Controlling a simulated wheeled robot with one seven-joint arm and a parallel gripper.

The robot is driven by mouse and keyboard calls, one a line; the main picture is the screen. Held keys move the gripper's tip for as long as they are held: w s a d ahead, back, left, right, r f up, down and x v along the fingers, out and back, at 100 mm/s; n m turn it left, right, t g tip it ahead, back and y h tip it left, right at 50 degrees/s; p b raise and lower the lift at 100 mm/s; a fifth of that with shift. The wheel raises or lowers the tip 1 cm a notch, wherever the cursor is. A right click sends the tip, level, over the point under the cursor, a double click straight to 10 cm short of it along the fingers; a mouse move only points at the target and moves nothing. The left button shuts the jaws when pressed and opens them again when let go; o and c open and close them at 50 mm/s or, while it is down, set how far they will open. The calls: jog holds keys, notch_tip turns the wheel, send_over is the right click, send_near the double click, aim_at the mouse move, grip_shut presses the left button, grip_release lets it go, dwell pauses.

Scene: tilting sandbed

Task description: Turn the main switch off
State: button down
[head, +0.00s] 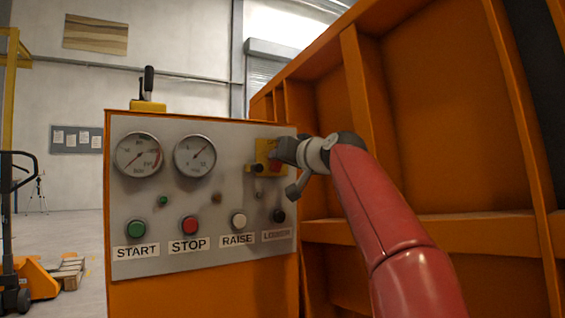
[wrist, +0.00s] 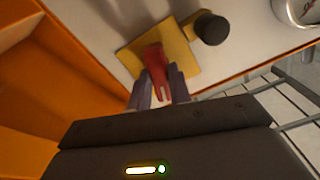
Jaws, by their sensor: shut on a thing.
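The main switch is a red handle (wrist: 154,62) on a yellow plate (head: 262,150), at the upper right of the grey control panel. The yellow plate also shows in the wrist view (wrist: 183,50). My gripper (wrist: 158,88) is at the switch, with its two fingers closed on the red handle. In the head view my gripper (head: 278,155) reaches the plate from the right and covers part of the switch. The exact angle of the handle is hard to tell.
The panel (head: 160,200) carries two round gauges (head: 138,155) and (head: 195,156), a green START button (head: 136,228), a red STOP button (head: 190,225), a white RAISE button (head: 238,220) and a black button (head: 278,215). A large orange ribbed wall (head: 440,120) stands close on the right.

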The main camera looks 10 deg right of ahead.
jog(key=shift+n+b, duration=0.3)
jog(key=shift+n, duration=1.7)
jog(key=c, duration=1.3)
grip_release()
jog(key=b+v, duration=0.3)
jog(key=v, duration=0.4)
jog(key=shift+s+d+b, duration=0.1)
jog(key=shift+s+b, duration=0.2)
jog(key=shift+s, duration=0.05)
